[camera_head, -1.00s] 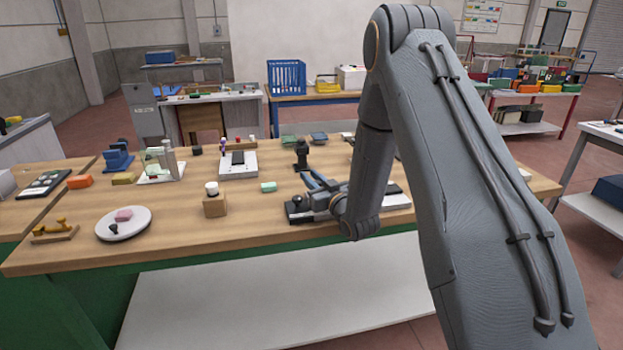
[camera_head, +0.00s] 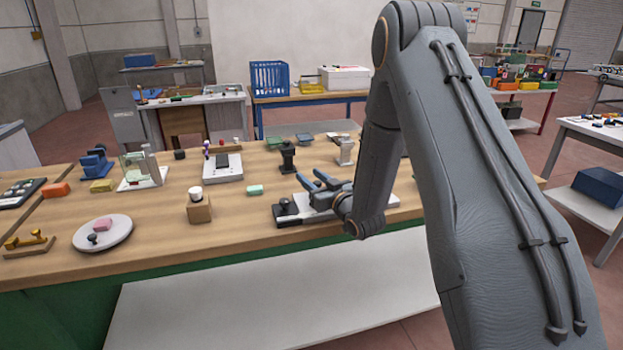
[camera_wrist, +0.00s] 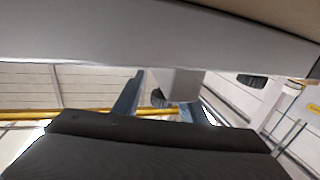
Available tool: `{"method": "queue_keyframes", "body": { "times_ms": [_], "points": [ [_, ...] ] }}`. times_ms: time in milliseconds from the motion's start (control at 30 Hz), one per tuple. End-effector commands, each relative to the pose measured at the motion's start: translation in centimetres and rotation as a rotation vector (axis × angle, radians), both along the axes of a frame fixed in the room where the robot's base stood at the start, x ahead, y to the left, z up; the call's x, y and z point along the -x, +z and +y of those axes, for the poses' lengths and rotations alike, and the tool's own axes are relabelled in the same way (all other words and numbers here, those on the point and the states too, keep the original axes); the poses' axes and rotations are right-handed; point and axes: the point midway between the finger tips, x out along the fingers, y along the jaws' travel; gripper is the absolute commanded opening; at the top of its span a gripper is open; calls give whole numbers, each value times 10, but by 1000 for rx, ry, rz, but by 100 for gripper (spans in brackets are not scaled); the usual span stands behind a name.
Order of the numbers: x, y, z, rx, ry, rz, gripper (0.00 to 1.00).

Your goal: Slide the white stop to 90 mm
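My gripper (camera_head: 309,180) is over the front right of the wooden bench, at a low fixture with a pale base and a dark front strip (camera_head: 303,219). Its two blue-grey fingers are spread apart, with no object clearly held. A black knob (camera_head: 285,206) stands at the fixture's left end. In the wrist view the fingers (camera_wrist: 158,100) reach up toward a long pale bar (camera_wrist: 90,42), and a light grey block (camera_wrist: 183,84) shows between them. I cannot tell whether this block is the white stop, or whether it touches a finger. No scale is readable.
A wooden block with a white-topped knob (camera_head: 197,207) stands left of my gripper. A black post (camera_head: 288,155) and a pale post (camera_head: 345,152) stand behind it. A white round plate (camera_head: 118,230) is at the front left. Bare bench top lies between block and fixture.

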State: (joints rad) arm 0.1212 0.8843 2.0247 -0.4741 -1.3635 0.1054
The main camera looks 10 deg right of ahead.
Motion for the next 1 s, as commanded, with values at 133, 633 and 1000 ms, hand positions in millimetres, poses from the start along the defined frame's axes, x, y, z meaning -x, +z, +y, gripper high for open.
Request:
{"method": "queue_keyframes", "body": {
  "times_ms": [133, 633, 1000],
  "points": [
    [0, 0, 0, 0, 0, 0, 38],
    [60, -1, -23, 0, -2, 0, 38],
    [74, 0, -26, 0, 0, 0, 38]
  ]
}}
